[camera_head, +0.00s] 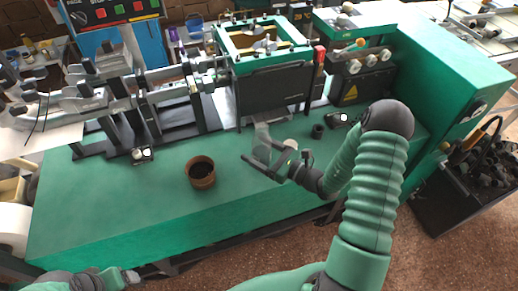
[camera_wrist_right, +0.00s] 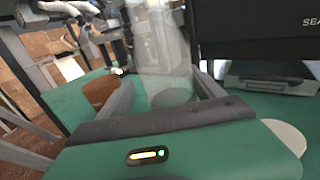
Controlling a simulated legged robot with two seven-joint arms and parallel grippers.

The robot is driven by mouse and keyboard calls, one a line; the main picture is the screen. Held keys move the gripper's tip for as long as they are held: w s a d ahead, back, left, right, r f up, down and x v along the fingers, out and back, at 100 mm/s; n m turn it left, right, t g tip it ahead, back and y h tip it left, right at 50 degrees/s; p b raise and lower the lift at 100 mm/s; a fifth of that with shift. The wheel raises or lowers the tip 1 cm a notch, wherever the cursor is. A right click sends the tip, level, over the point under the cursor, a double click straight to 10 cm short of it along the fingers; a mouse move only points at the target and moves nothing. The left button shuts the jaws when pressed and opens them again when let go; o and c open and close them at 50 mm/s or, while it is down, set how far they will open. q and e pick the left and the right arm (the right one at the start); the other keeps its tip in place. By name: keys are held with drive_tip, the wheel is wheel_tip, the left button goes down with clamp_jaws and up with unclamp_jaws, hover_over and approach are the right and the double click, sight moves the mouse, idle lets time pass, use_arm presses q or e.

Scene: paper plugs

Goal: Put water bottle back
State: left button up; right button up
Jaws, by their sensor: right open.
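A clear, see-through water bottle (camera_head: 262,134) stands on the green bench top in front of the black machine box; its outline is faint. It also shows in the right wrist view (camera_wrist_right: 157,42), as a translucent cylinder ahead of and between my fingers. My right gripper (camera_head: 262,154) is open, low over the bench on the near side of the bottle. Its two dark fingers also show in the right wrist view (camera_wrist_right: 163,84); I cannot tell whether they touch the bottle. My left gripper (camera_head: 122,279) is at the bottom left, away from the bottle, its jaw state unclear.
A brown, open-topped cup (camera_head: 201,181) stands on the bench left of my right gripper. The green-framed machine (camera_head: 273,88) rises behind the bottle. A small black ring (camera_head: 317,131) lies to the right. The bench's front left (camera_head: 100,220) is clear.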

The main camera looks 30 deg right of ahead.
drive_tip(key=v, duration=0.7)
drive_tip(key=d+v, duration=0.1)
drive_tip(key=v, duration=0.3)
drive_tip(key=shift+d+f, duration=0.25)
drive_tip(key=shift+f, duration=0.05)
drive_tip(key=shift+s+a+r, duration=0.1)
drive_tip(key=shift+s+a, duration=0.15)
drive_tip(key=shift+s, duration=0.05)
drive_tip(key=s+a+n+g+y, duration=0.2)
drive_tip(key=a+n+g+y, duration=0.1)
drive_tip(key=a+n+g, duration=0.3)
drive_tip(key=s+a+n+g+y, duration=0.2)
drive_tip(key=a+n+g+y, duration=0.1)
drive_tip(key=a, duration=0.5)
drive_tip(key=s+a+f+n+g+h, duration=0.35)
drive_tip(key=s+n+g+h, duration=0.25)
drive_tip(key=s+n+g, duration=0.4)
drive_tip(key=w+d+r+n+t+h, duration=0.2)
drive_tip(key=w+n+t+h, duration=0.3)
drive_tip(key=w+n, duration=0.4)
drive_tip(key=r+n+h, duration=0.1)
drive_tip(key=n, duration=0.2)
drive_tip(key=shift+n+h, duration=0.3)
drive_tip(key=shift+h, duration=0.1)
